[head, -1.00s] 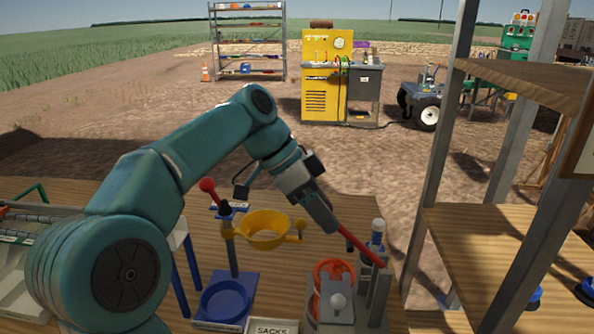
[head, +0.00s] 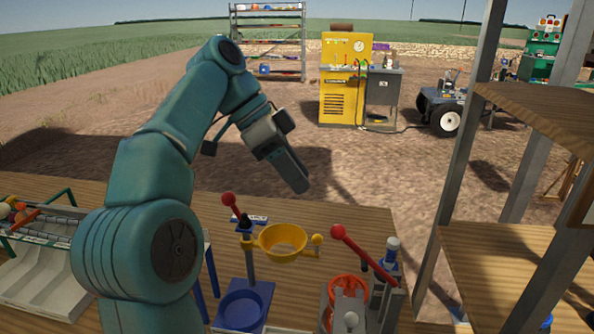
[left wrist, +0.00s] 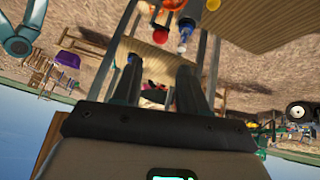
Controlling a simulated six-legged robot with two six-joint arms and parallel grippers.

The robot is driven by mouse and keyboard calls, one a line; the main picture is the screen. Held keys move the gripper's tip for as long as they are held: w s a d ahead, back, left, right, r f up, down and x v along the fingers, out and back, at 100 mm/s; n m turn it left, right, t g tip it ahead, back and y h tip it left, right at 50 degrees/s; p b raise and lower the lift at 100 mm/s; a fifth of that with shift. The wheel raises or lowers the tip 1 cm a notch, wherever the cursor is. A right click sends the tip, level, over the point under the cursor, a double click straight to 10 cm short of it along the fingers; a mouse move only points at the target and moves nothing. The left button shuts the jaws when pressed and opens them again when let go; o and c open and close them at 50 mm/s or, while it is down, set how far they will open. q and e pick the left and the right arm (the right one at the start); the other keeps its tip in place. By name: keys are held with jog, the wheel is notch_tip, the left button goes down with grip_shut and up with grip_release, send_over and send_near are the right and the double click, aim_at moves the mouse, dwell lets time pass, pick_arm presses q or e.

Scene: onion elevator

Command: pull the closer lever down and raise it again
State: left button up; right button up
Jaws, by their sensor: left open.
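The closer lever (head: 365,255) is a red handle with a round red knob, on a grey machine (head: 388,305) at the lower right of the table in the head view. It slants up to the left, knob end raised. A red-orange ring (head: 347,288) sits beside it. My left gripper (head: 298,180) is above and behind the table's far edge, up and left of the knob and apart from it. In the left wrist view its two fingers (left wrist: 157,72) are spread with nothing held between them. My right gripper is not in view.
A blue stand (head: 262,290) with a yellow ring (head: 283,243) and another red-knobbed lever (head: 230,201) stands left of the machine. A white tray (head: 38,285) is at the far left. A metal-framed wooden shelf (head: 500,255) rises at the right. The air around my left gripper is clear.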

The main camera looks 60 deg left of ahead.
pick_arm(q)
jog(key=c, duration=0.5)
jog(key=shift+n, duration=0.8)
grip_shut()
notch_tip(320, 180, down, 4)
jog(key=w+a+n+g+y+p, duration=0.1)
jog(key=a+n+g+y+p, duration=0.3)
jog(key=n, duration=1.2)
jog(key=w+d+r+m+g+y+p, duration=0.1)
jog(key=w+d+r+y+p, duration=0.1)
jog(key=w+d+r+p, duration=0.45)
jog(key=w+d+r+m+g+y+p, duration=0.1)
jog(key=w+d+m+p, duration=0.2)
jog(key=d, duration=0.7)
jog(key=n, duration=0.1)
send_over(349, 239)
jog(key=w+d, duration=0.1)
jog(key=d, duration=0.1)
jog(key=f, duration=1.1)
jog(key=shift+a+p, duration=0.25)
jog(key=shift+p, duration=0.15)
jog(key=shift+s+a+f, duration=0.1)
jog(key=shift+s+a, duration=0.2)
jog(key=shift+w, duration=0.1)
